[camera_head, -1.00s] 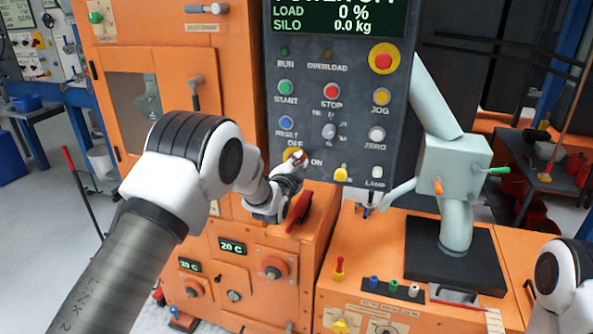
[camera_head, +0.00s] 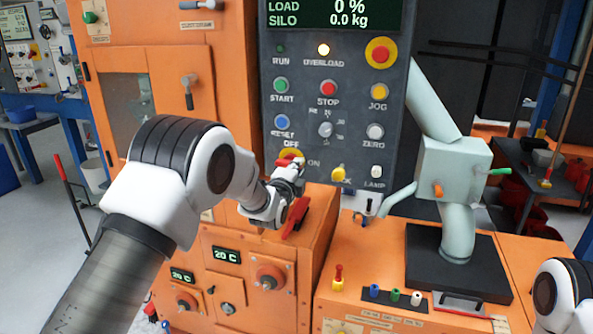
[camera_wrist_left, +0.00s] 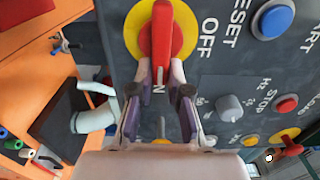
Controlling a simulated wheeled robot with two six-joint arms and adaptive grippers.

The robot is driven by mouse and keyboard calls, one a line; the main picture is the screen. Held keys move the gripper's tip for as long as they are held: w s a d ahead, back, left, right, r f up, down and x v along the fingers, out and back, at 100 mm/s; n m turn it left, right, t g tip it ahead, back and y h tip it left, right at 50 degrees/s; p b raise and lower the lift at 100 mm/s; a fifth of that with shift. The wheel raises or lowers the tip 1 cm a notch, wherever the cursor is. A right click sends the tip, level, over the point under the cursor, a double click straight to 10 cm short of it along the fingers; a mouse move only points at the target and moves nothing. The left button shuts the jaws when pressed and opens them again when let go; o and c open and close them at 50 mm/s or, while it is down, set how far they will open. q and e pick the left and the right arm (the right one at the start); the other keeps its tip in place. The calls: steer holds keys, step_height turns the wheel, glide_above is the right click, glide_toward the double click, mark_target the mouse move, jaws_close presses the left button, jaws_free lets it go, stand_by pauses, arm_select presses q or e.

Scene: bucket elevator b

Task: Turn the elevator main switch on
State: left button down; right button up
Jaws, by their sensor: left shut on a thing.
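The main switch is a red handle on a yellow disc (camera_head: 291,155), low on the left of the dark control panel (camera_head: 357,105). In the left wrist view its red handle (camera_wrist_left: 162,38) lies across the yellow disc (camera_wrist_left: 184,32) and points at the partly hidden ON label, away from OFF. My left gripper (camera_head: 293,170) is at the switch, shut on the handle's end; in the left wrist view its fingers (camera_wrist_left: 159,92) stand on both sides of it. My right gripper is out of view.
A red lever (camera_head: 297,214) is just below my left gripper on the orange cabinet. Rotary knob (camera_head: 325,129), yellow selector (camera_head: 338,173) and several push buttons sit close by. A pale jointed machine (camera_head: 450,170) stands right.

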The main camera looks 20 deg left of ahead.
arm_select(q)
steer(key=shift+r, duration=0.35)
steer(key=c, duration=1.1)
jaws_free()
steer(key=shift+w+d+f, duration=0.1)
steer(key=shift+w+f, duration=0.05)
steer(key=shift+f, duration=0.2)
steer(key=s, duration=1.2)
steer(key=shift+a, duration=0.2)
